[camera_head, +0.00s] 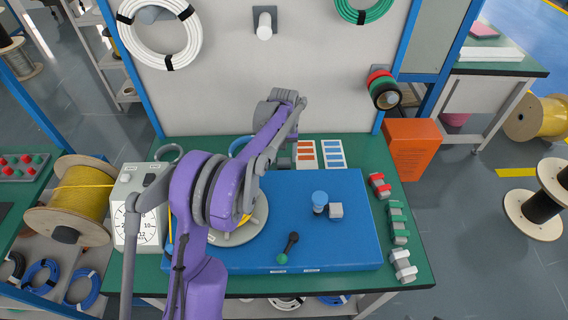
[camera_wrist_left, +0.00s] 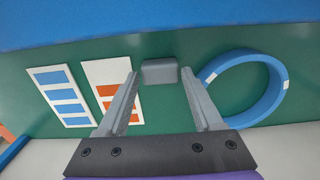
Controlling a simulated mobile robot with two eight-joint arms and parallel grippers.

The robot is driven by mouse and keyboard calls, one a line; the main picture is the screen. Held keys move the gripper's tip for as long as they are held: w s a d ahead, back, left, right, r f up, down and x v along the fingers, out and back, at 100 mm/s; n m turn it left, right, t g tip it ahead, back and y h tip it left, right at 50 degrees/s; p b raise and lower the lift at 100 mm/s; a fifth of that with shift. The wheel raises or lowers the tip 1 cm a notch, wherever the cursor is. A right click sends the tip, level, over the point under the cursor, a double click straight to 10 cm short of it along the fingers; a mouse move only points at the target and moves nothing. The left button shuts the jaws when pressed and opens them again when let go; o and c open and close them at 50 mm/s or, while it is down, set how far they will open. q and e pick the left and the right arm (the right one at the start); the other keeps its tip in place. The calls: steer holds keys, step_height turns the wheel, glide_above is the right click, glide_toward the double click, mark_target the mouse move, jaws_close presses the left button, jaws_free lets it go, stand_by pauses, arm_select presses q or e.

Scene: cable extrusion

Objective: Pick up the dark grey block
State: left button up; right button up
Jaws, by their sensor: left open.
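The dark grey block (camera_wrist_left: 160,71) lies on the green table top, close to the edge of the blue mat. In the left wrist view it shows between and just beyond the fingertips of my left gripper (camera_wrist_left: 160,84). The fingers are apart, with a gap on both sides of the block, and hold nothing. In the head view the block (camera_head: 284,163) is small and partly hidden below my left gripper (camera_head: 285,146), which points down over the back of the table. My right gripper is in neither view.
A blue ring (camera_wrist_left: 243,88) lies beside the block. A card with orange bars (camera_wrist_left: 113,90) and one with blue bars (camera_wrist_left: 60,97) lie on its other side.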

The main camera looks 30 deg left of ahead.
mark_target(284, 160)
arm_select(q)
step_height(284, 160, down, 2)
steer(key=shift+f, duration=0.25)
steer(key=c, duration=1)
step_height(284, 160, up, 10)
steer(key=shift+r, duration=0.1)
